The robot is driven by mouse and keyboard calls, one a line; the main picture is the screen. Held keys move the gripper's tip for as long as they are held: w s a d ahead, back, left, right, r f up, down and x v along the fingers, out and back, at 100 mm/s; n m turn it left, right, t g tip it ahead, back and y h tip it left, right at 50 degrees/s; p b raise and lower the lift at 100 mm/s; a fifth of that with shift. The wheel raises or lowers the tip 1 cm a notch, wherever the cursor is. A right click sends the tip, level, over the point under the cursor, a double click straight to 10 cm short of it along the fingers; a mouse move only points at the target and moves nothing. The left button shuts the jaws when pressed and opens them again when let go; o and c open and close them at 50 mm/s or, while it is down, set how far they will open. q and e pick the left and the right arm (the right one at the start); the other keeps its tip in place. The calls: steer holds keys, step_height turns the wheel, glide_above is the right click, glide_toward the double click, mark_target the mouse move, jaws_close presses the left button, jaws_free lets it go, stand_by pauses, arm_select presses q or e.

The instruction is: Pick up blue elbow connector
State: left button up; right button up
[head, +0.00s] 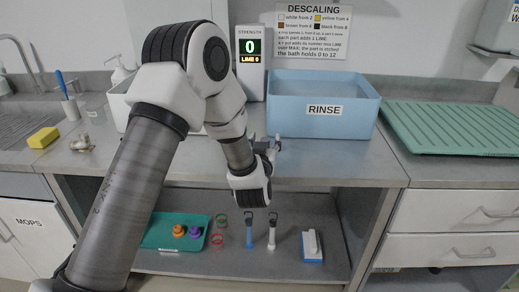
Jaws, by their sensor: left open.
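I cannot make out a blue elbow connector in the head view; my left arm covers part of the counter and the white tub, so it may be hidden. My left gripper (276,144) shows small and dark at the end of the arm, just in front of the blue rinse basin. It is open, and I see nothing between its fingers. My right gripper is not in view.
The blue RINSE basin (323,108) stands on the steel counter (345,165), beside the strength display (250,50). A green ridged mat (447,116) lies at right. A yellow sponge (43,138) lies at left. The shelf below holds a green tray (157,235) and several tools.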

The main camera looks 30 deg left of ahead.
arm_select(q)
steer(key=shift+w+f, duration=0.1)
steer(key=shift+w, duration=0.35)
steer(key=shift+s, duration=0.35)
steer(key=c, duration=1)
steer(key=shift+c, duration=0.2)
